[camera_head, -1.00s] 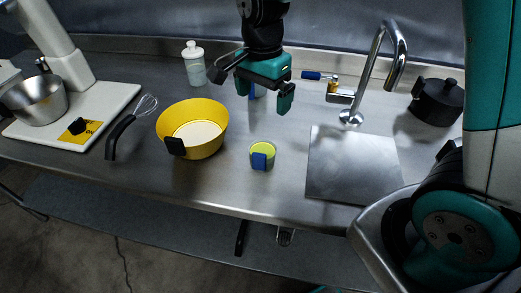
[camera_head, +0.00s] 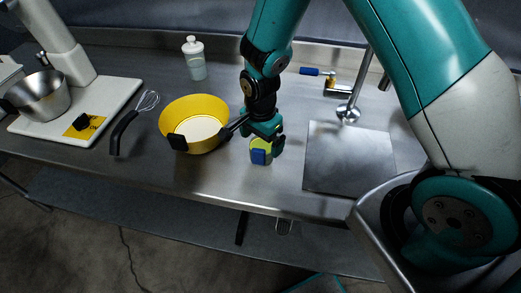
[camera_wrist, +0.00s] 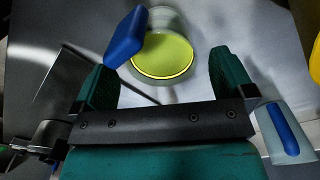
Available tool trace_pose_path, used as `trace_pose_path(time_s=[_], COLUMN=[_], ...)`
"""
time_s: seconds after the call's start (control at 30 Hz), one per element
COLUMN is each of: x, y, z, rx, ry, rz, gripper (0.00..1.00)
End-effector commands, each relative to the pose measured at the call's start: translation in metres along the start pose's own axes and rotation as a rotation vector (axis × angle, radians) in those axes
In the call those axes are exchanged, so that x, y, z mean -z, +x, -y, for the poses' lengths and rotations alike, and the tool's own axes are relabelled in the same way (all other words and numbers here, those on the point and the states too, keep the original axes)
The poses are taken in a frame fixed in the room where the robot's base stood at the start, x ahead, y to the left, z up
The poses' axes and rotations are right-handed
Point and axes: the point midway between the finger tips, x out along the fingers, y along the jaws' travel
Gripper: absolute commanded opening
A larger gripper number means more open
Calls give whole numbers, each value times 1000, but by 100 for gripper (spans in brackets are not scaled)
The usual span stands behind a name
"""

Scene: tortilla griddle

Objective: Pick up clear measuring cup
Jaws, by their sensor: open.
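A small clear-walled cup (camera_head: 261,146) with yellow-green inside and a blue handle stands upright on the steel counter. It also shows in the wrist view, between the fingertips: the cup (camera_wrist: 166,58) with its blue handle (camera_wrist: 126,38) at upper left. My gripper (camera_head: 254,139) is open, pointing down just over and behind this cup. In the wrist view my gripper (camera_wrist: 163,68) has a finger on each side of the cup, with gaps. A second clear cup (camera_wrist: 283,130) with a blue handle shows at lower right in the wrist view; my arm hides it in the head view.
A yellow bowl (camera_head: 194,112) stands close left of my gripper. A flat grey sink plate (camera_head: 345,165) and tap (camera_head: 348,112) lie to the right. The counter's front edge is near.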

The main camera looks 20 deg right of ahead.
Motion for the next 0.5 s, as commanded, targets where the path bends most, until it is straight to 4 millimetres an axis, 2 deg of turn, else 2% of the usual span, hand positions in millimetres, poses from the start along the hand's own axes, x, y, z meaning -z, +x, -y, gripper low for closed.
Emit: trace_pose_path(time_s=[0.2, 0.47, 0.5], x=[0, 0, 0], y=[24, 27, 27], z=[0, 1, 1], rx=[-2, 2, 2], ry=[0, 0, 0], rz=[0, 0, 0], gripper=[100, 100, 93])
